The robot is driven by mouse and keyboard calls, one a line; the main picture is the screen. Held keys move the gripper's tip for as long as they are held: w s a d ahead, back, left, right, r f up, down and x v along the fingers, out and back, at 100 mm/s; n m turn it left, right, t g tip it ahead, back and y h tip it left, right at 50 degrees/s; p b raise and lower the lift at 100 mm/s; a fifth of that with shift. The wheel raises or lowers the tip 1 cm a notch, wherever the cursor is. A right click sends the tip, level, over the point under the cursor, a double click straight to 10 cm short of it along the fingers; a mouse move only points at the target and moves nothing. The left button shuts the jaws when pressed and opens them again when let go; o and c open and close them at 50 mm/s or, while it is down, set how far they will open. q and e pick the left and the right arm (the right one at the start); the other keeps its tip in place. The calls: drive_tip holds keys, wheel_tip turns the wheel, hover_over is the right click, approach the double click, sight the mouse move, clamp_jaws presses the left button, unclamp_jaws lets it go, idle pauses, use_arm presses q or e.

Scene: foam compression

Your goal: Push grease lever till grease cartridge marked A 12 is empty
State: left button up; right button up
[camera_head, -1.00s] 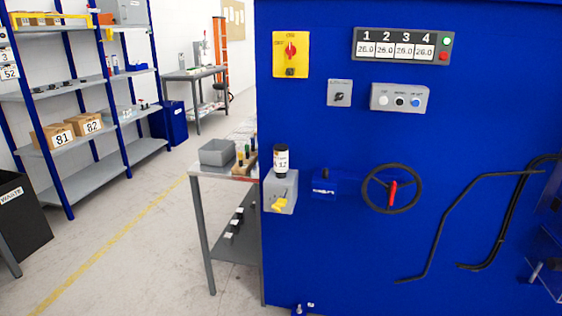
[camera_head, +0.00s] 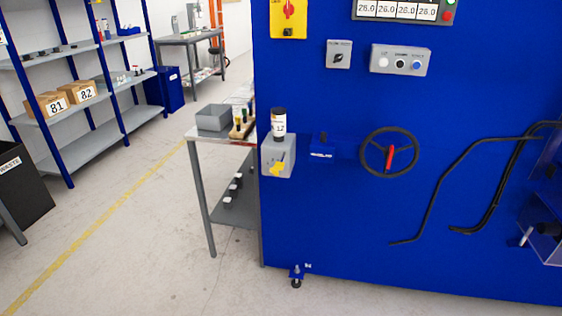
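The grease cartridge (camera_head: 279,126) stands upright on top of a grey pump box on the left edge of the blue machine. It is dark with a white label; the lower label text reads partly as "12", and its fill level is too small to tell. Neither of my grippers shows in the head view, so nothing is seen touching the lever.
The blue machine (camera_head: 340,220) fills the right side, with a black handwheel (camera_head: 389,176) and bent black bars (camera_head: 458,165) on its front. A grey table (camera_head: 199,137) with a grey bin (camera_head: 213,118) stands left of it. Floor is clear between table and shelves (camera_head: 88,144).

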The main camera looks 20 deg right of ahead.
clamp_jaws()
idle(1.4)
